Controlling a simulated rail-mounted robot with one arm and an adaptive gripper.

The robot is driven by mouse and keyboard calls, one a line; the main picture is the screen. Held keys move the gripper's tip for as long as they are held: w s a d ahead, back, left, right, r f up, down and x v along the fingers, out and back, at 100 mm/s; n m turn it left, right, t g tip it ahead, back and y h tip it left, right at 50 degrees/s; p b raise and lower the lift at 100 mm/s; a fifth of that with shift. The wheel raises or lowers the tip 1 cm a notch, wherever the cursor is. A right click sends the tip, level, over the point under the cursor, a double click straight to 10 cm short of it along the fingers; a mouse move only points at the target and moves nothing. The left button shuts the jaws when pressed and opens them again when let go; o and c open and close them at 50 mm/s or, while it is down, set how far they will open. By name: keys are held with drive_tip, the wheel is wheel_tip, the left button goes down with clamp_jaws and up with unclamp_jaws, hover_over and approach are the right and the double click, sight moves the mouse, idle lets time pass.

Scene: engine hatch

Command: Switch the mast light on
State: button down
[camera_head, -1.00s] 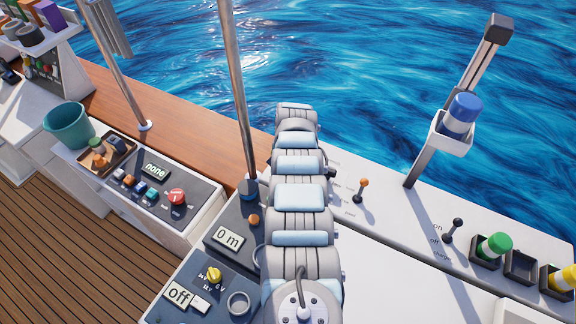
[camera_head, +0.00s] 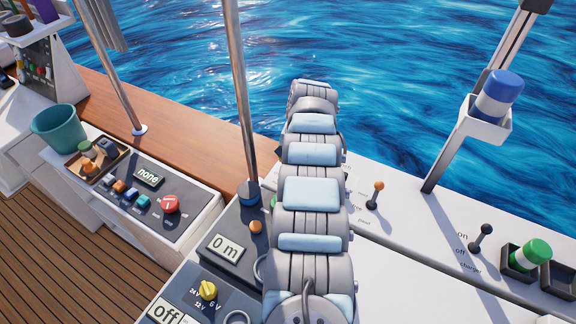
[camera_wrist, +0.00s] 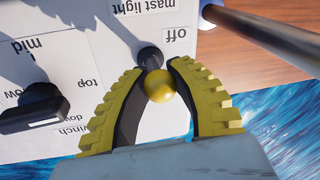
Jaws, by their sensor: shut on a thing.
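In the wrist view, my gripper (camera_wrist: 157,68) has its two yellow-and-black fingers closed around a round yellow knob (camera_wrist: 159,87). A dark round piece (camera_wrist: 150,57) shows just beyond the knob, between the fingertips. Upside-down labels on the white panel (camera_wrist: 95,75) read "mast light" (camera_wrist: 143,6) above the knob and "off" (camera_wrist: 176,36) beside it. An "on" label is not visible, and I cannot tell which way the switch is set. In the head view, my arm hides the gripper and the knob.
A black winch handle (camera_wrist: 35,108) lies left of the fingers, and a metal pole (camera_wrist: 262,38) crosses the upper right. In the head view, an orange-tipped lever (camera_head: 378,187), a black charger lever (camera_head: 482,236) and a mast holding a blue-and-white cylinder (camera_head: 498,97) stand right of my arm.

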drive_tip(key=shift+r+b, duration=0.25)
drive_tip(key=shift+b, duration=0.1)
drive_tip(key=c, duration=0.8)
unclamp_jaws()
drive_tip(key=shift+d, duration=0.15)
drive_tip(key=shift+f, duration=0.1)
wheel_tip(320, 180, up, 12)
drive_tip(key=s+d, duration=0.1)
drive_tip(key=shift+d, duration=0.4)
drive_tip(key=shift+f, duration=0.1)
